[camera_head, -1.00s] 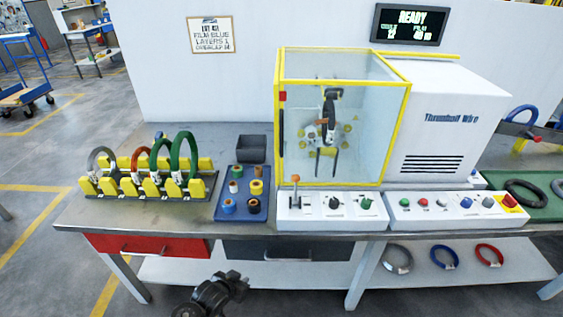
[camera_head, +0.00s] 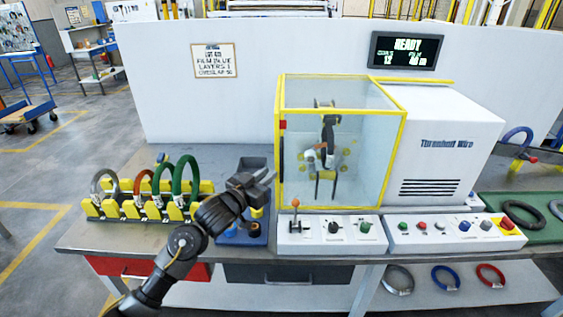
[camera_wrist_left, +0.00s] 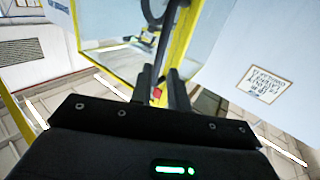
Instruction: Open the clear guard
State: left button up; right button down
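The clear guard (camera_head: 345,150) is a box of transparent panels with yellow edges on the front of the white machine. It appears shut. A dark upright handle (camera_head: 282,155) and a small red block (camera_head: 283,125) are on its left front edge. My left gripper (camera_head: 270,174) is just left of the guard, below and beside the handle, apparently not touching it. In the left wrist view its two fingers (camera_wrist_left: 162,88) stand apart with a gap, and a yellow-edged guard panel (camera_wrist_left: 115,62) lies beyond. My right gripper is not in view.
A coil rack (camera_head: 150,207) stands left on the bench. A blue tray (camera_head: 230,238) of spools and a dark bin (camera_head: 250,163) are partly behind my left arm. Control panels with a lever (camera_head: 295,215) and knobs line the front below the guard.

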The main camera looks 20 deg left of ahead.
pick_arm(q)
jog(key=p, duration=0.2)
send_over(282, 178)
jog(key=shift+w+a, duration=0.15)
jog(key=shift+w, duration=0.2)
grip_shut()
